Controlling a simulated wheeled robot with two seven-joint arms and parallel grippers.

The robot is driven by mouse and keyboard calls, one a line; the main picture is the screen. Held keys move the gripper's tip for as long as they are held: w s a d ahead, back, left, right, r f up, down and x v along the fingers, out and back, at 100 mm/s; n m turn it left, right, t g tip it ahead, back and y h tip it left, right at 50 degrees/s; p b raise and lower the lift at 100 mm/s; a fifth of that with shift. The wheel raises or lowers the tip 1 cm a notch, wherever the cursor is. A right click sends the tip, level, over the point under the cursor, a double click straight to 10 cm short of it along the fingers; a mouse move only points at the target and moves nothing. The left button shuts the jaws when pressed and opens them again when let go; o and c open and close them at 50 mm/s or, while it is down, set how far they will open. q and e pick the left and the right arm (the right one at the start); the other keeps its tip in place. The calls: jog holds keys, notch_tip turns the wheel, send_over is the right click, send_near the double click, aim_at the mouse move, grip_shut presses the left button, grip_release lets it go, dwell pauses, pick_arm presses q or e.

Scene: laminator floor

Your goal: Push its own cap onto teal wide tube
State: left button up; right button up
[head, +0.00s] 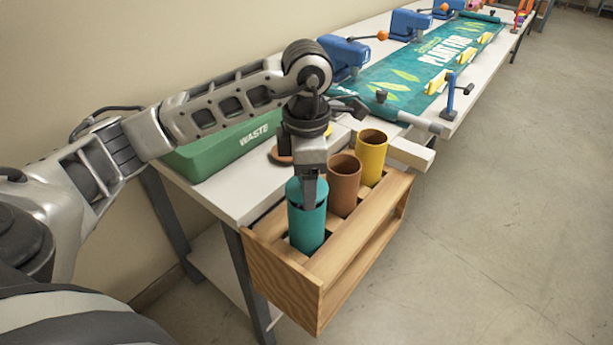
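The teal wide tube (307,230) stands upright in a slot at the near end of a wooden rack. Its top shows a lighter teal surface (294,188) rather than a dark opening, which looks like its teal cap at the rim. Whether that cap is fully seated cannot be told. My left gripper (308,194) points straight down over the tube's top, with one finger in front of the teal top and upper wall. The other finger is hidden, so its grip is unclear. My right gripper is not in view.
An open brown tube (344,185) and an open yellow tube (371,158) stand behind it in the wooden rack (288,286). A brown disc (280,156) lies on the white table (228,198). A green WASTE bin (215,150) stands at left. The floor at right is clear.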

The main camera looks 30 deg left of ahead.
pick_arm(q)
jog(key=shift+f+b, duration=0.6)
jog(key=shift+b, duration=0.25)
dwell(1.5)
dwell(0.3)
jog(key=o, duration=1.2)
jog(key=shift+r, duration=0.1)
jog(key=shift+r+p, duration=1.15)
jog(key=shift+r, duration=0.35)
jog(key=shift+r+p, duration=1.05)
jog(key=shift+r, duration=0.4)
